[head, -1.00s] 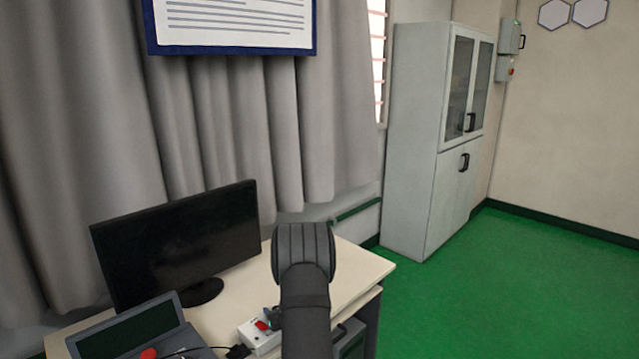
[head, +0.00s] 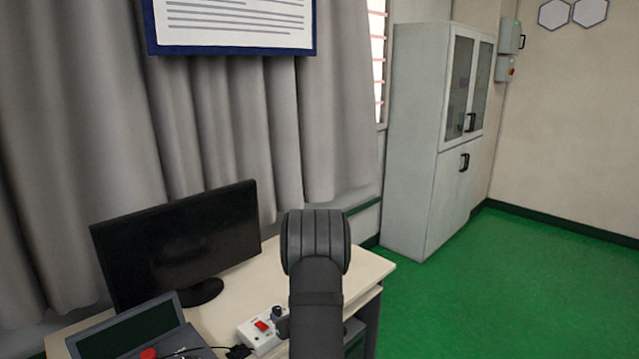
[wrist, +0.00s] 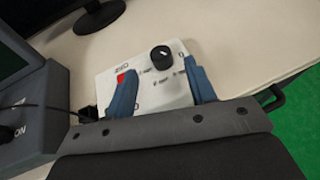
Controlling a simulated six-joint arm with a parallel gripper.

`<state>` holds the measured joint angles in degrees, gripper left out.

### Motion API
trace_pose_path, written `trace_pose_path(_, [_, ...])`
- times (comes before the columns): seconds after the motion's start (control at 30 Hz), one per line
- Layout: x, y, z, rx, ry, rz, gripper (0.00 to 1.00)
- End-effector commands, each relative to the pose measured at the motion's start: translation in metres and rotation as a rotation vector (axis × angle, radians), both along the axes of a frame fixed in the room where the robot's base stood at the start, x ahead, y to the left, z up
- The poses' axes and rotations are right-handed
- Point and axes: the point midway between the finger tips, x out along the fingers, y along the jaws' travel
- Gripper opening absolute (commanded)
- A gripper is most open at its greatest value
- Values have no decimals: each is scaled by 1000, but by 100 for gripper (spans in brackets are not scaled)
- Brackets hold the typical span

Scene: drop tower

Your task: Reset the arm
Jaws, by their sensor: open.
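My arm rises at the bottom middle of the head view, in front of the desk; the gripper's fingers are not clear there. In the wrist view my gripper (wrist: 161,95) is open, with two blue fingers apart and nothing between them but the view of a white control box (wrist: 150,88) beyond. The box has a black knob (wrist: 161,57) and a red switch (wrist: 120,77), partly hidden by the left finger. In the head view the white box (head: 262,340) sits on the desk just left of my arm, its red switch (head: 262,325) and knob (head: 278,312) in sight.
A monitor (head: 180,245) stands on the desk (head: 355,268). A grey console (head: 130,335) with a dark screen and red button is at the lower left; it also shows in the wrist view (wrist: 35,110). A cable runs to the box. Green floor lies clear at right, before a cabinet (head: 420,140).

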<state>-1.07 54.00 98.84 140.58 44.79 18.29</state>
Motion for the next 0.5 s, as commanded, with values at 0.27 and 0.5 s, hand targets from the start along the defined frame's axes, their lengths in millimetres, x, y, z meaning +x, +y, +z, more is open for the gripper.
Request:
trace_pose_path(0.27, [-45,-27,23,0,-1,-2,50])
trace_pose_path(0.5, [-84,-49,41,0,-1,-3,50])
